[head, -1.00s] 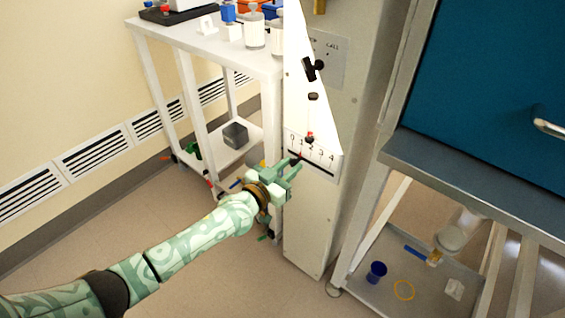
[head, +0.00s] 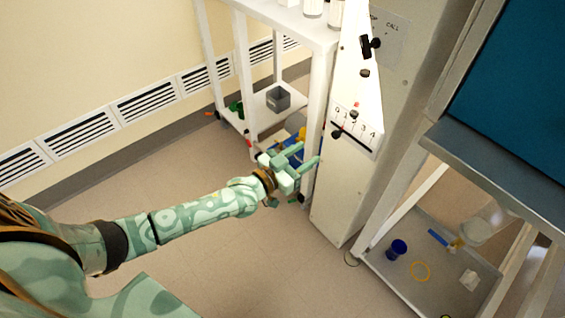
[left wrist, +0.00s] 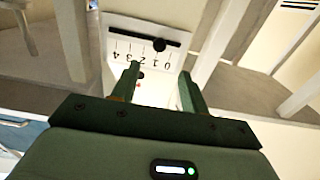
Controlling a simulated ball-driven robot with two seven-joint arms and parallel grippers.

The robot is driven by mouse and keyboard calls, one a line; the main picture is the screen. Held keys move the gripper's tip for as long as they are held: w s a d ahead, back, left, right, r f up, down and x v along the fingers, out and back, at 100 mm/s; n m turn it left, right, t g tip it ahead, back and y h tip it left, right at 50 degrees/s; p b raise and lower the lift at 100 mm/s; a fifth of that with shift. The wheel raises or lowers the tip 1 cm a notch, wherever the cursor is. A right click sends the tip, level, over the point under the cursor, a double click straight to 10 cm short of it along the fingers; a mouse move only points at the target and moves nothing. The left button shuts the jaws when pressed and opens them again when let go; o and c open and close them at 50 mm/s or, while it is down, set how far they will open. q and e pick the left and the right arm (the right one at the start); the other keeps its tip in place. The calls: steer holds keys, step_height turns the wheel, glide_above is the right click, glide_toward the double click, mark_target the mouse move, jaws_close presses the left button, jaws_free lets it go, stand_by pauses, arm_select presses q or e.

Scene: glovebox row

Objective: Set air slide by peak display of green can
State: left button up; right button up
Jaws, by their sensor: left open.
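The air slide is a white scale plate (head: 362,132) marked 0 to 4 on the pale cabinet, with a dark slot and a black knob (head: 337,133). The knob stands towards the low end, near 0 and 1. In the left wrist view the scale plate (left wrist: 118,32) appears upside down, with the knob (left wrist: 159,44) by the 1 and 0 marks. My left gripper (head: 308,154) is open and empty, below and left of the plate, apart from the knob. Its fingers (left wrist: 158,72) point at the scale in the wrist view. No green can or peak display is identifiable.
Higher on the cabinet is a black turn knob (head: 371,46). A white shelf rack (head: 245,80) with a grey box (head: 278,98) stands left. A steel bench (head: 490,160) is right, with a blue cup (head: 397,250) on its lower tray. The floor left is clear.

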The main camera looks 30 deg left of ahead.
arm_select(q)
steer(key=p+v, duration=0.1)
steer(key=v, duration=0.5)
steer(key=shift+s+p, duration=0.3)
steer(key=shift+f, duration=0.1)
